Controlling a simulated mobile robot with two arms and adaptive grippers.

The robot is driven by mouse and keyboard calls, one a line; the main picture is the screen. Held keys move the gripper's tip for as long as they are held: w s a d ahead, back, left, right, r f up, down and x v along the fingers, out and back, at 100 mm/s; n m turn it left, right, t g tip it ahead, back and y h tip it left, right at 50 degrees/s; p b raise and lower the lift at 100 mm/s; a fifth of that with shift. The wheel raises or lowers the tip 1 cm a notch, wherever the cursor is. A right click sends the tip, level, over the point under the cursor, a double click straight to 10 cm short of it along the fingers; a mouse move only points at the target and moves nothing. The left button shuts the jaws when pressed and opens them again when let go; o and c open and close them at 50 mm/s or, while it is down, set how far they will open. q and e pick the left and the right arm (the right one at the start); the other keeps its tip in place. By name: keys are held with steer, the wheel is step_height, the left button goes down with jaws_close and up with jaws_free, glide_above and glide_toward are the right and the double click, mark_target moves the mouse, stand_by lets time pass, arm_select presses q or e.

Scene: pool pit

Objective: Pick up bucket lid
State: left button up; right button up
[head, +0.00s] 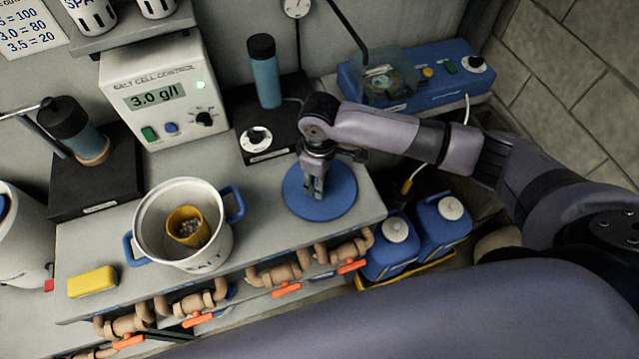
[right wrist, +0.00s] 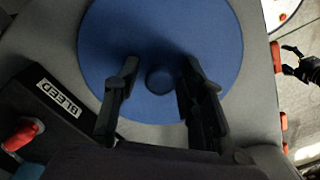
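The bucket lid (head: 335,196) is a round blue disc lying flat at the right end of the grey shelf. It has a small round knob (right wrist: 160,79) at its middle. My right gripper (head: 314,196) points down over the lid. In the right wrist view its two fingers (right wrist: 157,82) are apart, one on each side of the knob, with gaps to it. The white salt bucket (head: 152,235) stands open to the left, with a yellow scoop cup (head: 186,226) inside. A black gripper, seemingly my left (right wrist: 290,61), shows at the right edge of the wrist view, fingers apart.
A black stand marked BLEED (right wrist: 50,90) is close to the lid's far side. Orange-handled valves (head: 286,290) line the shelf front. Blue jugs (head: 442,225) stand below right. A yellow sponge (head: 92,282) lies left; shelf between bucket and lid is clear.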

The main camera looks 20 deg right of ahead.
jaws_close()
steer(key=shift+r, duration=0.15)
stand_by(0.4)
